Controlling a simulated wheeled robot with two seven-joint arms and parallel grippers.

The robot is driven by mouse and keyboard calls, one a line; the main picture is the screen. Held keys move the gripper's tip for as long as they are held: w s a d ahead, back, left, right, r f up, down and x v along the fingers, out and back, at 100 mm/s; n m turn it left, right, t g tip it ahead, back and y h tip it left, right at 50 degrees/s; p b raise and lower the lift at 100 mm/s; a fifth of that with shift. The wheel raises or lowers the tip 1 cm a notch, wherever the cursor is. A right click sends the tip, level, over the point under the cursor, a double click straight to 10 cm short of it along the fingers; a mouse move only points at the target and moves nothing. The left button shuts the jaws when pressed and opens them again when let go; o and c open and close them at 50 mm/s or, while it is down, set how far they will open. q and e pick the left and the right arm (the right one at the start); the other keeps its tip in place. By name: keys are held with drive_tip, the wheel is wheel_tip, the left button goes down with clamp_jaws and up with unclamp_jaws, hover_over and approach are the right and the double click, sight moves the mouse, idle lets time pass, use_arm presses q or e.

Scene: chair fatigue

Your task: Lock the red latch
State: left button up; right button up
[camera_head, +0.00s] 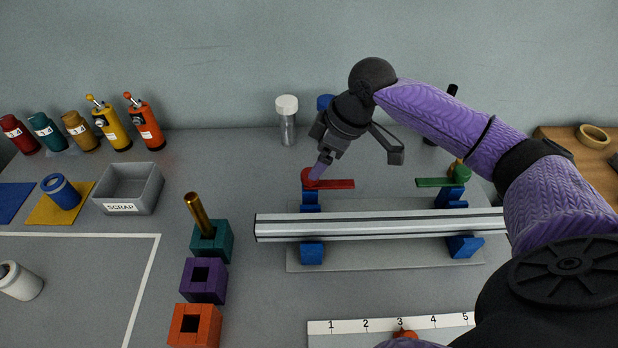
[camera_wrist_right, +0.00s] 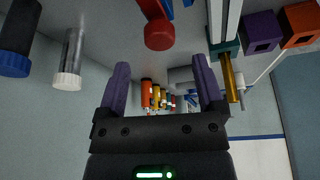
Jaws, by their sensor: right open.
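The red latch (camera_head: 334,184) is a flat red bar with a round red end on the left blue block (camera_head: 311,200). It points right, roughly parallel to the silver rail (camera_head: 380,225). In the right wrist view the red latch (camera_wrist_right: 158,32) hangs in at the top, outside the space between the fingers. My right gripper (camera_head: 321,168) is open and empty, its purple tip at the latch's round end; I cannot tell whether they touch. Both fingers of the right gripper (camera_wrist_right: 163,80) show apart in the wrist view. My left gripper is not in view.
A green latch (camera_head: 436,182) sits on the right blue block. A white-capped bottle (camera_head: 287,118) stands behind the red latch. Teal (camera_head: 211,242), purple (camera_head: 203,280) and orange (camera_head: 194,325) square blocks stand left of the rail. A grey scrap bin (camera_head: 130,188) is farther left.

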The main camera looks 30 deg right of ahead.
drive_tip(key=b+x, duration=0.1)
drive_tip(key=x, duration=0.4)
drive_tip(key=shift+f, duration=0.3)
drive_tip(key=shift+c, duration=0.2)
clamp_jaws()
